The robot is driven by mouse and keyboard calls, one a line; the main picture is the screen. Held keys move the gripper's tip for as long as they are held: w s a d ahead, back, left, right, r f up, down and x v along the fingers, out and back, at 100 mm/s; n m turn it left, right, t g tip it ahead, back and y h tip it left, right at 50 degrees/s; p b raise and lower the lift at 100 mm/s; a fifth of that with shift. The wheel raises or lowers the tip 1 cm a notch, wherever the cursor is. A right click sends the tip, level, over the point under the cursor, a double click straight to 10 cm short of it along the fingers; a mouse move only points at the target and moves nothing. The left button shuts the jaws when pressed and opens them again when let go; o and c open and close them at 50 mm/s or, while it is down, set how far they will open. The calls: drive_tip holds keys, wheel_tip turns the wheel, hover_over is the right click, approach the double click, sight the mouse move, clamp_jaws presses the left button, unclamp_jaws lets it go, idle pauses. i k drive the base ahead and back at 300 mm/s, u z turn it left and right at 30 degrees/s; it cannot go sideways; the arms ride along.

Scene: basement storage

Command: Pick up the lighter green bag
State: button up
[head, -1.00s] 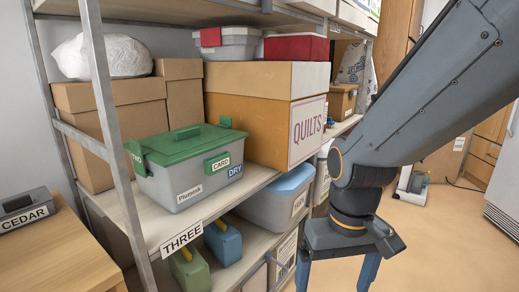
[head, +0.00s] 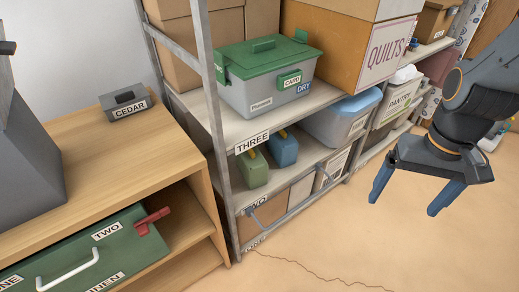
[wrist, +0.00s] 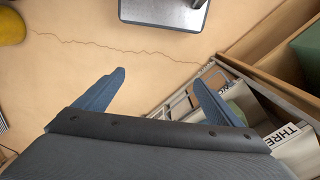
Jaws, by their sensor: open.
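I cannot make out a lighter green bag for certain in either view. A dull green container (head: 253,170) with a yellow top part stands on the metal rack's lower shelf, beside a similar blue one (head: 283,149). A darker green case (head: 95,250) with a white handle and the labels TWO and LINEN sits in the wooden unit at lower left, partly cut off. My gripper (head: 406,205) hangs over open floor at the right, fingers apart and empty, away from these things. The wrist view also shows its spread fingers (wrist: 158,77).
The metal rack's upright (head: 212,110) stands between the wooden unit (head: 150,135) and the shelves. A green-lidded grey tub (head: 262,97), a blue-lidded bin (head: 342,118) and a QUILTS box (head: 335,50) fill the rack. The floor (head: 350,240) in front is clear.

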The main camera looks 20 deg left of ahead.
sight(252, 167)
drive_tip(key=u, duration=0.5)
drive_tip(key=k, duration=0.15)
drive_tip(key=u, duration=0.6)
drive_tip(key=i, duration=0.5)
drive_tip(key=z, duration=0.05)
